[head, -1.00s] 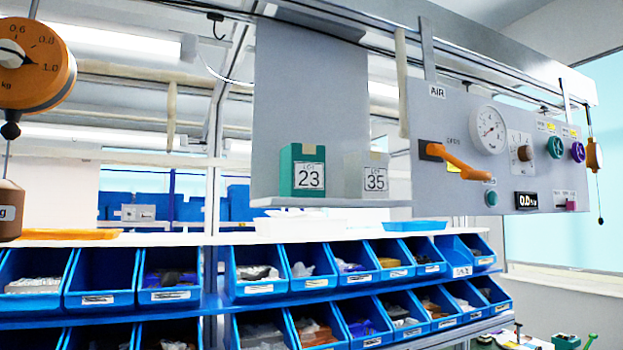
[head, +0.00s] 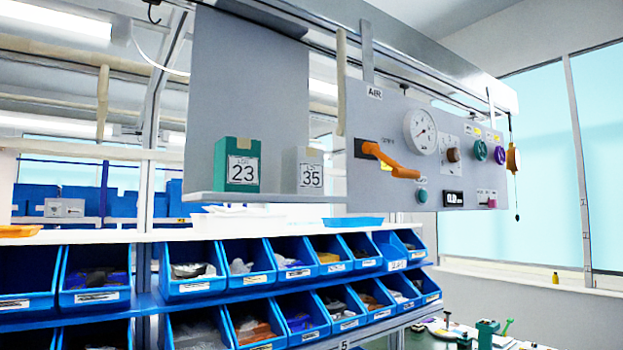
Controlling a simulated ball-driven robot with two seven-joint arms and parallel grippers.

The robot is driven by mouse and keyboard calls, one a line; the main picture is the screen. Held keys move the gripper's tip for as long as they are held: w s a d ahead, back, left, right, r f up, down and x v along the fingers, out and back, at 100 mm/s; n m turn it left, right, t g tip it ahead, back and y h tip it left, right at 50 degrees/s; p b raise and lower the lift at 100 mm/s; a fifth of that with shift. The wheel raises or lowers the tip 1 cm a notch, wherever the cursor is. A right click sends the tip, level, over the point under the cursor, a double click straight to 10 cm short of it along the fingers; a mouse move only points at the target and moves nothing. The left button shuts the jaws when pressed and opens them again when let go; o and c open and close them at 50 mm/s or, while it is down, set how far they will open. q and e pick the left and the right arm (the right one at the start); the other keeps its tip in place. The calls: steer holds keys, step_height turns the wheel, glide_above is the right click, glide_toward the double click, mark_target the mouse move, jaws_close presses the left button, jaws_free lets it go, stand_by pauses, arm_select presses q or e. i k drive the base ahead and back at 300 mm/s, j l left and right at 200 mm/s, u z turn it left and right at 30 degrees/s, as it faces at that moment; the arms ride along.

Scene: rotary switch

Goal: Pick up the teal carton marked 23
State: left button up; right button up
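The teal carton marked 23 (head: 238,165) stands upright on a small grey shelf (head: 275,197) fixed to a hanging grey panel (head: 247,85). A light grey carton marked 35 (head: 304,171) stands on the same shelf, to its right, with a gap between them. Neither of my grippers shows in the head view.
Right of the shelf hangs a grey air panel (head: 365,112) with an orange lever (head: 388,160) sticking out, a round gauge (head: 421,132) and knobs. Below, a rack holds several blue bins (head: 190,288). A bench with small tools (head: 487,333) is at the lower right.

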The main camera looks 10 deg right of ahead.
mark_target(236, 162)
steer(key=k+l+z, duration=0.7)
steer(key=i+j, duration=0.05)
steer(key=i, duration=0.05)
